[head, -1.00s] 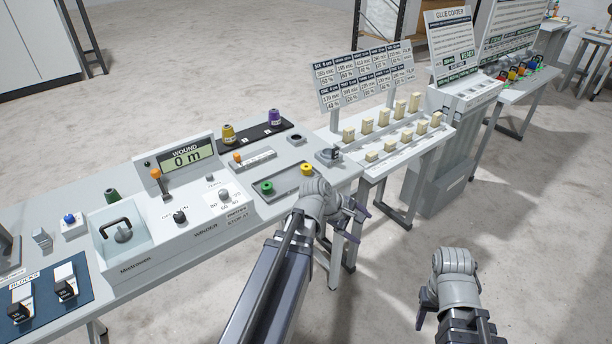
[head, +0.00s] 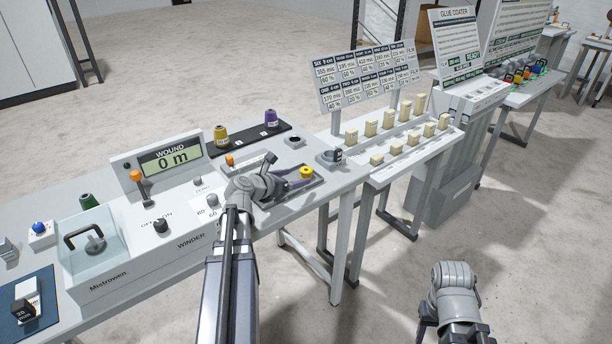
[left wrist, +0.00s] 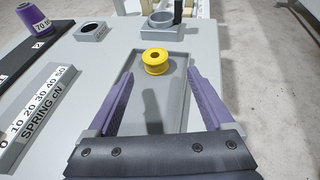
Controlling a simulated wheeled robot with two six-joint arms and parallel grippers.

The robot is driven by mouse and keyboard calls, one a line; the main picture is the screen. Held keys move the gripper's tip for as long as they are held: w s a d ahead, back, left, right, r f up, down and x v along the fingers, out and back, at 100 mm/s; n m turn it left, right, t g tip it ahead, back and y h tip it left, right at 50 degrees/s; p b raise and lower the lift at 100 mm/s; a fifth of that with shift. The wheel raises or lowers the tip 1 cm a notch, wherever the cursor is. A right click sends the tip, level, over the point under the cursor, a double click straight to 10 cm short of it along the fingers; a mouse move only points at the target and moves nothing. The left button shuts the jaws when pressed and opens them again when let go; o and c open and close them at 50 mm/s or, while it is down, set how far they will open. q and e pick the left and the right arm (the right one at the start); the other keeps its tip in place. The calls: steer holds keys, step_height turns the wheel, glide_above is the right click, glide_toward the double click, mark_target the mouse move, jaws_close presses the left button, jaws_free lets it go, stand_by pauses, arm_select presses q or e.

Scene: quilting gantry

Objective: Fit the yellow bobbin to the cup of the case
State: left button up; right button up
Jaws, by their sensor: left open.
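The yellow bobbin (head: 306,172) stands on the shallow grey tray (left wrist: 165,95) on the bench. It also shows in the left wrist view (left wrist: 155,62), its centre hole facing up. The grey round cup with a dark upright part, seemingly the case (head: 330,157), stands just beyond the tray; it is partly cut off at the top of the left wrist view (left wrist: 163,22). My left gripper (left wrist: 160,76) is open over the tray, its purple fingers pointing at the bobbin with nothing between them. My right gripper (head: 425,325) is low at the right, its fingers mostly hidden.
A round grey holder (head: 294,141) sits behind the tray. Yellow (head: 221,134) and purple (head: 271,117) thread cones stand on a dark strip. The winder (head: 160,205) is at the left. A rack of cream blocks (head: 395,140) stands at the right. Floor beyond the bench's front edge is clear.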

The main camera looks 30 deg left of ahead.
mark_target(303, 172)
arm_select(q)
steer(key=shift+a+r+b+x, duration=0.15)
steer(key=shift+b+x, duration=0.25)
steer(key=shift+x, duration=1.05)
steer(key=shift+a+r+b+x, duration=0.15)
steer(key=shift+b+x, duration=0.2)
steer(key=shift+x, duration=1.1)
jaws_close()
